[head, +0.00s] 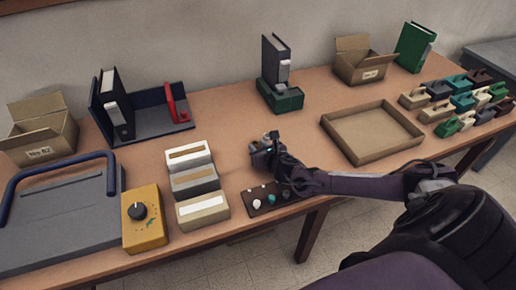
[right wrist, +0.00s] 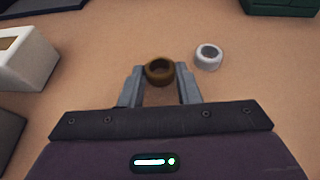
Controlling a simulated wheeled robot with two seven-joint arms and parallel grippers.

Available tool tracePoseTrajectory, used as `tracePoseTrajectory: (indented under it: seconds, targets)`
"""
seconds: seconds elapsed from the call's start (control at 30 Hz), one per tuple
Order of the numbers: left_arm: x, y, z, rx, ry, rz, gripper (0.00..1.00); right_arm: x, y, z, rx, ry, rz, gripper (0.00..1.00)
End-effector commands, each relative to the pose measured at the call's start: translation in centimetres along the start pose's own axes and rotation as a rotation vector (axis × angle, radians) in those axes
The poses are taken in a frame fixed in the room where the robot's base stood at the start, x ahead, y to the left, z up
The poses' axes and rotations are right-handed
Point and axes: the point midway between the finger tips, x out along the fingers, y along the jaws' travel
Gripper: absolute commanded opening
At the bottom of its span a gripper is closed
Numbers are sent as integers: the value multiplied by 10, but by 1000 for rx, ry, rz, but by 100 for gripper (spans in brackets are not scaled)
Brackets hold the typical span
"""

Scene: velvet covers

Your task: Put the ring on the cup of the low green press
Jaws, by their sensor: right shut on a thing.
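My right gripper (head: 262,150) is over the table, right of the stacked boxes. In the right wrist view its two grey fingers (right wrist: 160,78) are shut on a brown-gold ring (right wrist: 159,70), seen from above with its hole open upward. A white ring (right wrist: 208,57) stands on the table just right of it, apart from the fingers. A low dark green block with a grey upright behind it, perhaps the green press (head: 284,98), stands behind my gripper; its cup is not clear. Its corner shows in the right wrist view (right wrist: 283,6). My left gripper is out of view.
Several small coloured devices (head: 447,128), some green, stand in rows at right. A shallow cardboard tray (head: 372,158) is right of my gripper. Pale boxes (head: 203,210) stand at left, a dark board (head: 262,208) with small pieces in front. Table is clear between gripper and green block.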

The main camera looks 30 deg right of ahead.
Motion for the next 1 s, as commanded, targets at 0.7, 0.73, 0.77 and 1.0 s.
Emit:
tracePoseTrajectory:
  seconds: [0.7,0.73,0.77,1.0]
  targets:
    - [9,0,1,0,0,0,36,-66,0,159,-3,-4,1,5]
    - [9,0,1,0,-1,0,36,-67,0,163,-2,-3,1,5]
    - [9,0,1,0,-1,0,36,-68,0,166,-2,-2,1,5]
    - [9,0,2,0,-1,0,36,-74,0,177,-1,0,0,5]
